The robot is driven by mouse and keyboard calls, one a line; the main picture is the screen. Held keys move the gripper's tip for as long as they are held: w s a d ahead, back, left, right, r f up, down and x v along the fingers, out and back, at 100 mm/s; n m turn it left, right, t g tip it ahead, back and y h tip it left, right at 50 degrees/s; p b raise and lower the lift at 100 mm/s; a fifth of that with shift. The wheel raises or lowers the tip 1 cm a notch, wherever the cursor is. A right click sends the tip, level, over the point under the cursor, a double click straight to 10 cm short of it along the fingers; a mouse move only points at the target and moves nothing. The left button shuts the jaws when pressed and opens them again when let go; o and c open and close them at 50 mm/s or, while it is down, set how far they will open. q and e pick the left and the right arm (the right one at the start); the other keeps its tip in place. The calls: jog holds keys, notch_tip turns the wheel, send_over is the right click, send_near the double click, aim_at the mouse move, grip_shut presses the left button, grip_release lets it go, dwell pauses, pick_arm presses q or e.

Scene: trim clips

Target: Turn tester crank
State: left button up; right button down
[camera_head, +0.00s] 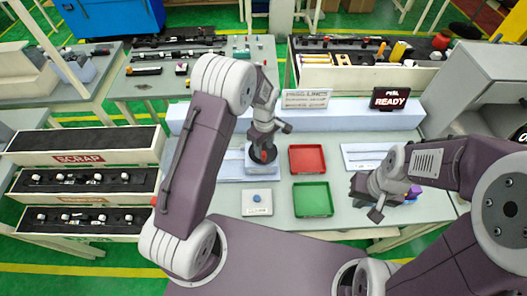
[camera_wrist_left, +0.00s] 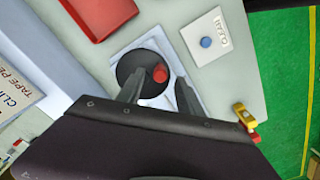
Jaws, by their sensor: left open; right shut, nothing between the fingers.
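The tester crank is a dark round disc (camera_head: 256,157) with a red knob (camera_head: 264,156), set on a pale base (camera_head: 248,170) on the table. In the left wrist view the disc (camera_wrist_left: 127,66) and the red knob (camera_wrist_left: 160,73) also show. My left gripper (camera_head: 265,146) points down over the crank. Its fingers are open, one on each side of the red knob in the left wrist view; I cannot tell whether they touch it. My right gripper (camera_head: 375,206) is shut and empty over the table's right side, away from the crank.
A red tray (camera_head: 307,159) and a green tray (camera_head: 313,199) lie right of the crank. A white plate with a blue button (camera_head: 257,198) is in front of it. A READY sign (camera_head: 391,98) stands behind. SCRAP bins (camera_head: 84,158) are at the left.

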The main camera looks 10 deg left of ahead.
aim_at(263, 153)
pick_arm(q)
jog(key=f+p, duration=0.1)
jog(key=f, duration=0.3)
jog(key=shift+a+f, duration=0.2)
jog(key=shift+s+d+f, duration=0.15)
jog(key=shift+d+f, duration=0.2)
jog(key=shift+a, duration=0.1)
jog(key=shift+a, duration=0.1)
jog(key=c, duration=0.4)
jog(key=shift+f, duration=0.1)
jog(key=c, duration=0.5)
grip_shut()
jog(key=shift+a, duration=0.1)
